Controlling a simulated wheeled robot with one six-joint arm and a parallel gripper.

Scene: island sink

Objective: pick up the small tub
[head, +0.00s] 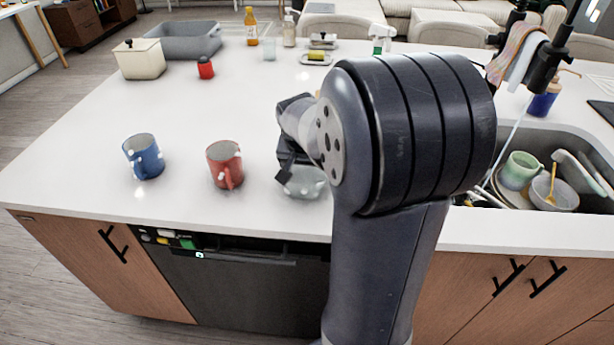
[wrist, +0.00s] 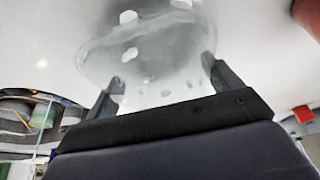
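The small tub (head: 306,184) is a pale, see-through container on the white counter near its front edge, partly hidden behind my arm in the head view. In the wrist view the tub (wrist: 150,45) fills the upper middle, glossy with bright highlights. My gripper (head: 292,172) is low over the counter at the tub. In the wrist view my gripper (wrist: 164,76) has its two dark fingers spread, with the near part of the tub showing between them. I cannot tell whether either finger touches it.
A red mug (head: 225,166) and a blue mug (head: 143,158) stand to the left. The sink (head: 590,150) with dishes is at right. A cream pot (head: 140,60), a grey basin (head: 188,40) and bottles stand farther back. The counter's middle is clear.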

